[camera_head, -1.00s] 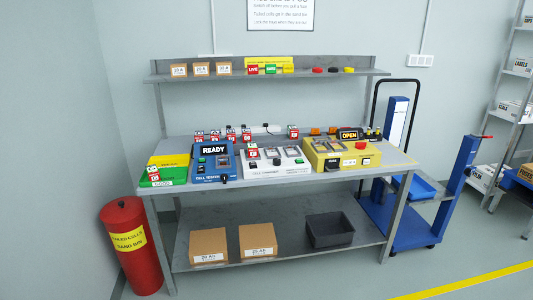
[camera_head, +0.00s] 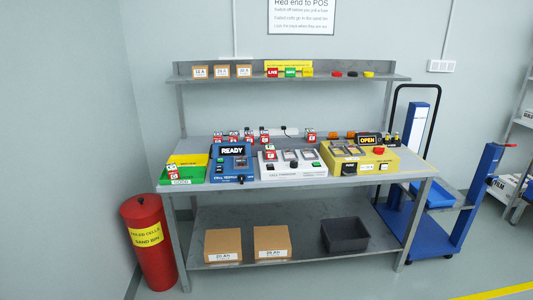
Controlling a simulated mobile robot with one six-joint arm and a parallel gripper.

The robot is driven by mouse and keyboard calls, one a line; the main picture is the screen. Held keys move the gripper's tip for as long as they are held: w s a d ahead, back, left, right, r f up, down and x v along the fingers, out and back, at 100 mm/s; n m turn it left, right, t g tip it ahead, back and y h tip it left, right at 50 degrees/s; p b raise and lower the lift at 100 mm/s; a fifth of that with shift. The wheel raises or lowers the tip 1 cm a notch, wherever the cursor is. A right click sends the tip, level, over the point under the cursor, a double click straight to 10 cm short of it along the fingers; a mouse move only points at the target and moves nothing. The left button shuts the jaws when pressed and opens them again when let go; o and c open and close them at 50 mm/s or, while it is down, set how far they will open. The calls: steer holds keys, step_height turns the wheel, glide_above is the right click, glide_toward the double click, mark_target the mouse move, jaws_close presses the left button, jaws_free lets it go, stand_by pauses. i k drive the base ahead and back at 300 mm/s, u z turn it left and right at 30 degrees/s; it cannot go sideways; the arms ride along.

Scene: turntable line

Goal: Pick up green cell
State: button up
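Several small red-and-white cells stand in a row at the back of the workbench, from a left one (camera_head: 218,141) to one further right (camera_head: 310,136). Another cell (camera_head: 270,153) stands at the white cell charger (camera_head: 296,171). One more cell (camera_head: 172,170) stands on the green tray marked GOOD (camera_head: 182,181), at the bench's left end. The cells are too small to tell which one is the green cell. My gripper is not in view.
A blue cell tester (camera_head: 231,176) reading READY and a yellow machine (camera_head: 380,166) reading OPEN flank the charger. A red sand bin (camera_head: 151,243) stands left of the bench (camera_head: 300,183); a blue trolley (camera_head: 478,205) stands right. The floor in front is clear.

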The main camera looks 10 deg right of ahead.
mark_target(270, 152)
steer(key=i, duration=0.9)
steer(key=u, duration=4.85)
steer(key=i, duration=0.15)
steer(key=z, duration=3.05)
